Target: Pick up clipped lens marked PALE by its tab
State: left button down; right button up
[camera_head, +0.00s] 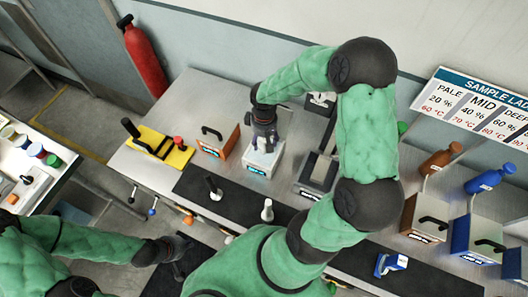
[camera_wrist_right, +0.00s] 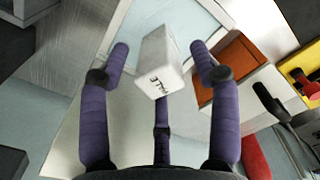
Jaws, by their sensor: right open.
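The white tab marked PALE (camera_wrist_right: 158,65) stands between the spread fingers of my right gripper (camera_wrist_right: 160,60) in the right wrist view. Clear gaps show on both sides of it, and the lettering looks upside down. What the tab joins below is not clear. In the head view my right gripper (camera_head: 263,143) points down over a white box (camera_head: 262,162) with a blue label, hiding most of its top. My left gripper (camera_head: 178,255) is low at the left, dark against the floor and dark mat; its fingers are hard to make out.
An orange-fronted box (camera_head: 215,142) with a black handle stands just left of the white box. A yellow tray (camera_head: 150,146) lies further left. A grey-and-black device (camera_head: 318,172) is close on the right. A dark mat (camera_head: 238,203) runs along the front.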

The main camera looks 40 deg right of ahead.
jog(key=shift+f, duration=0.1)
grip_shut()
dwell(0.3)
